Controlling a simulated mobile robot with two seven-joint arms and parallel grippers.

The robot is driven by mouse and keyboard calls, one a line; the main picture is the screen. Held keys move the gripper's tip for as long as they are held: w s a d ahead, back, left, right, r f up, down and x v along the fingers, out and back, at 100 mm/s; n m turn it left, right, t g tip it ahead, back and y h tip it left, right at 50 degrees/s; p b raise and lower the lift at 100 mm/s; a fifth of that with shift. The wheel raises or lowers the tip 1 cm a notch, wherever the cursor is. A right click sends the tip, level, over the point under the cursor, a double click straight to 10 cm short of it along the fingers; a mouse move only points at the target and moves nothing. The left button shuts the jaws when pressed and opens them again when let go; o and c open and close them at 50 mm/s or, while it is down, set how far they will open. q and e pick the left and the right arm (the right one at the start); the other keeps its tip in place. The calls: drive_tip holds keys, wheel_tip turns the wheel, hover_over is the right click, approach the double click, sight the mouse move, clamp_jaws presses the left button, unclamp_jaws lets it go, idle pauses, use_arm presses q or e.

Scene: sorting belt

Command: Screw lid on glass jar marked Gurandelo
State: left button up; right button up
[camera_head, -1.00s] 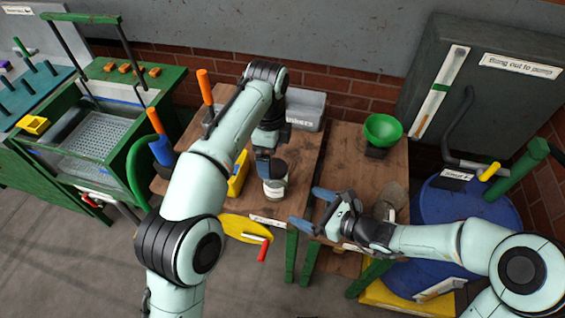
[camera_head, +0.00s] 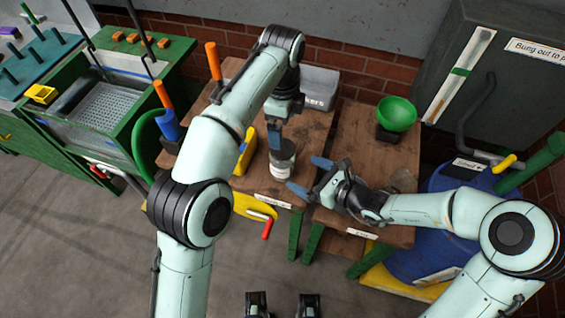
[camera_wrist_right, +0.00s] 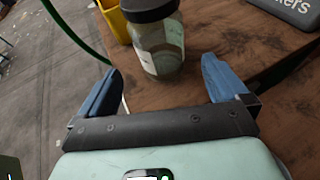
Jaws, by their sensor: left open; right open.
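The glass jar (camera_head: 283,168) stands upright near the front of the left wooden table. It also shows in the right wrist view (camera_wrist_right: 162,50), with a pale label whose writing I cannot read. A dark lid (camera_wrist_right: 147,9) sits on top of its mouth; how tightly it is screwed cannot be told. My left gripper (camera_head: 274,137) is open and points down just above the lid, partly hiding it. My right gripper (camera_head: 309,176) is open and level, to the right of the jar. Its blue fingers point toward the jar, which stands just beyond the fingertips (camera_wrist_right: 158,78) and is not gripped.
A yellow container (camera_head: 244,152) stands left of the jar. A grey bin (camera_head: 318,88) is behind it. The right table holds a green bowl (camera_head: 396,113) on a dark base. A blue drum (camera_head: 455,208) stands at the right. The tabletop behind the right gripper is mostly clear.

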drive_tip(key=x, duration=0.9)
drive_tip(key=shift+w+a+f, duration=0.1)
drive_tip(key=shift+w+a, duration=0.1)
drive_tip(key=shift+a, duration=0.1)
